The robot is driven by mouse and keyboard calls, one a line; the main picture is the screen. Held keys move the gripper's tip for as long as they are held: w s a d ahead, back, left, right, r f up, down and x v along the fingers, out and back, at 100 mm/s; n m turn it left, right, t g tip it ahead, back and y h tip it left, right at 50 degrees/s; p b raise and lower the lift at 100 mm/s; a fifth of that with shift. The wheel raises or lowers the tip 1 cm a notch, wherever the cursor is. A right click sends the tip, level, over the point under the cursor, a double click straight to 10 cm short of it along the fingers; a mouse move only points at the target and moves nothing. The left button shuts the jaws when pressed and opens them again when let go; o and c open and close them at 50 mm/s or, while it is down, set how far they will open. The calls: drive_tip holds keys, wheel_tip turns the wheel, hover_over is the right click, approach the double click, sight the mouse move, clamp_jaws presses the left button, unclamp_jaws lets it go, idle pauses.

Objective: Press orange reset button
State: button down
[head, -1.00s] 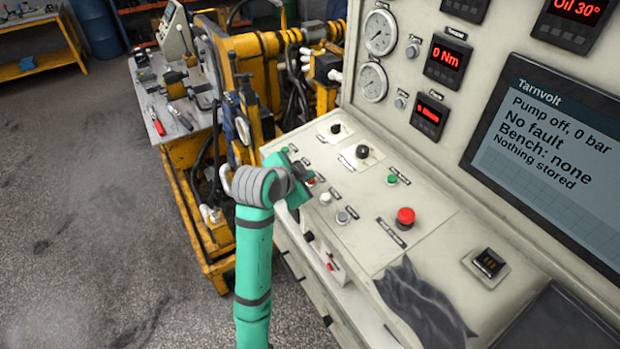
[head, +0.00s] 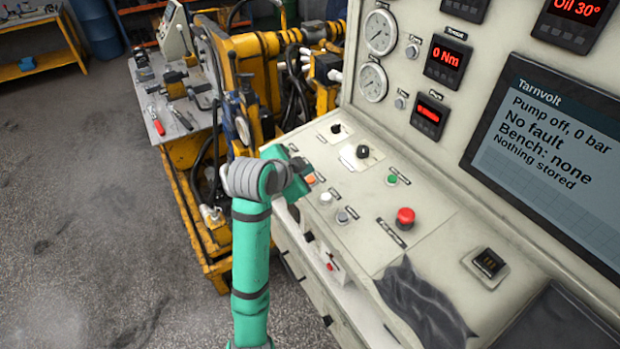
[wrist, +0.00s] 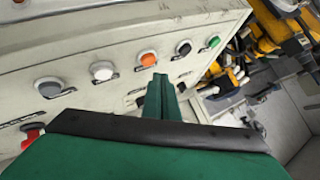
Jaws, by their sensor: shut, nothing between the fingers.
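The orange button (head: 311,179) sits on the front part of the pale sloping console, in a row with other buttons. In the head view my gripper (head: 301,168) is beside it, on the upper left, largely hidden by my own wrist. In the wrist view the orange button (wrist: 148,58) shows fully, in a light ring. The green fingers of my gripper (wrist: 160,80) are shut and empty, their tips just below and slightly right of the button in the picture. I cannot tell whether they touch the panel.
A white button (wrist: 102,70) and grey button (wrist: 48,87) lie left of the orange one, a black button (wrist: 184,47) and green button (wrist: 214,41) right. A red mushroom button (head: 405,217) and dark cloth (head: 420,300) are on the console. The screen (head: 545,150) reads "No fault".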

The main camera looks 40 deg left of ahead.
drive_tip(key=r, duration=0.4)
drive_tip(key=shift+s+a+r, duration=0.1)
drive_tip(key=shift+s+r, duration=0.05)
drive_tip(key=shift+s, duration=0.15)
idle(0.7)
